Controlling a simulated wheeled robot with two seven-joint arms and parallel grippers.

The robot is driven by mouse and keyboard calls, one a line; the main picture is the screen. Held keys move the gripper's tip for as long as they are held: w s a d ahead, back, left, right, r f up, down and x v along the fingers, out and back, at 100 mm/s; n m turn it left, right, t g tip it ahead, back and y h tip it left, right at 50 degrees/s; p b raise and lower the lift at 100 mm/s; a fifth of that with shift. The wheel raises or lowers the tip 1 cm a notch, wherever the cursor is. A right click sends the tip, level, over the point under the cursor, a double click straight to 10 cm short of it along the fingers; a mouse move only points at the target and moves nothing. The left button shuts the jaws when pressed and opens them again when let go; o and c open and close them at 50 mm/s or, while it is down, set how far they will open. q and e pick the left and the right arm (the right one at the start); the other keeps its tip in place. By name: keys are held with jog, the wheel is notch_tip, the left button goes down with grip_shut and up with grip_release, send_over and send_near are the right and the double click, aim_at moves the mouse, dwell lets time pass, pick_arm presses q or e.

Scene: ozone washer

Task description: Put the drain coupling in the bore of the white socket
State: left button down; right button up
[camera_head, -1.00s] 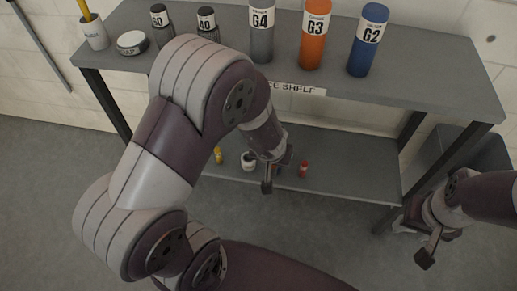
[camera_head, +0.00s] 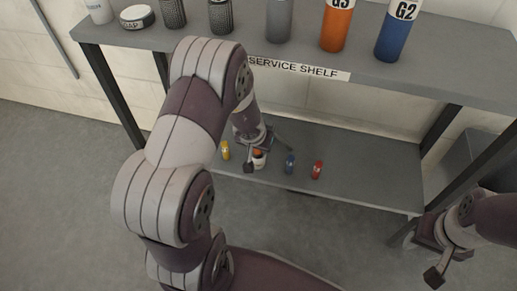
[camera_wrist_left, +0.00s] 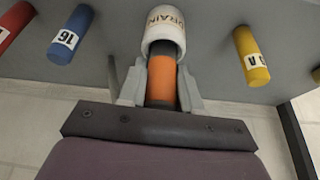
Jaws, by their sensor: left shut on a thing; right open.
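The drain coupling (camera_wrist_left: 161,78) is an orange cylinder with dark ends in the left wrist view. My left gripper (camera_wrist_left: 160,88) is shut on it, one finger on each side. The white socket (camera_wrist_left: 165,22), marked DRAIN, is directly ahead, its dark mouth facing the coupling. The coupling's front end is at the mouth; I cannot tell whether it is inside the bore. In the head view my left gripper (camera_head: 262,153) is over the white socket (camera_head: 258,164) on the lower shelf and partly hides it. My right gripper (camera_head: 428,257) is open and empty at the right.
On the lower shelf (camera_head: 365,178) stand a yellow cylinder (camera_head: 225,150) left of the socket, and a blue cylinder (camera_head: 290,165) and a red cylinder (camera_head: 317,170) to its right. The upper shelf (camera_head: 430,82) holds large bottles and overhangs the lower one.

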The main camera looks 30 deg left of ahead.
pick_arm(q)
jog(key=shift+r, duration=0.15)
jog(key=shift+f, duration=0.2)
jog(key=c, duration=0.8)
grip_release()
jog(key=shift+r, duration=0.15)
jog(key=a+p+v, duration=0.1)
jog(key=p+v, duration=0.7)
jog(key=v, duration=0.4)
jog(key=s+d+r+m+h, duration=0.1)
jog(key=s+d+r+h, duration=0.1)
jog(key=d+r, duration=0.45)
jog(key=s+g, duration=0.1)
jog(key=s, duration=0.1)
jog(key=s+d+r+g+y, duration=0.1)
jog(key=s, duration=0.2)
jog(key=s+d+m+g, duration=0.1)
jog(key=s, duration=0.2)
jog(key=shift+d+r, duration=0.15)
jog(key=shift+r, duration=0.25)
